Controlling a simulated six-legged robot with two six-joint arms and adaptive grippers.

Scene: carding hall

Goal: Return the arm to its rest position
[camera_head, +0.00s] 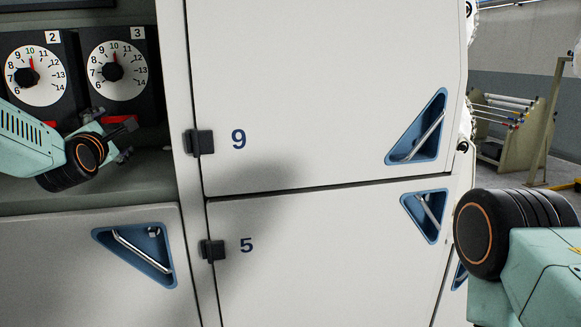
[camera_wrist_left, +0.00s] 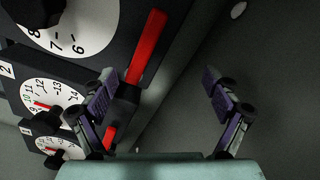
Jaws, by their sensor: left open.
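My left arm reaches into an open bay of the machine cabinet from the left in the head view. My left gripper (camera_head: 114,136) is in front of the lower part of dial 3 (camera_head: 117,70), by a red lever (camera_head: 127,122). In the left wrist view the left gripper (camera_wrist_left: 160,82) has its two purple-padded fingers spread wide apart, with nothing held between them. A red lever (camera_wrist_left: 148,45) lies beyond the left finger; whether they touch I cannot tell. Part of my right arm shows at the right edge of the head view, but its gripper is out of the picture.
Dial 2 (camera_head: 36,75) is left of dial 3, with another red lever partly behind my arm. Closed white doors numbered 9 (camera_head: 300,90) and 5 (camera_head: 330,255) have blue triangular handle recesses. A rack (camera_head: 510,125) and yellow post stand at the far right.

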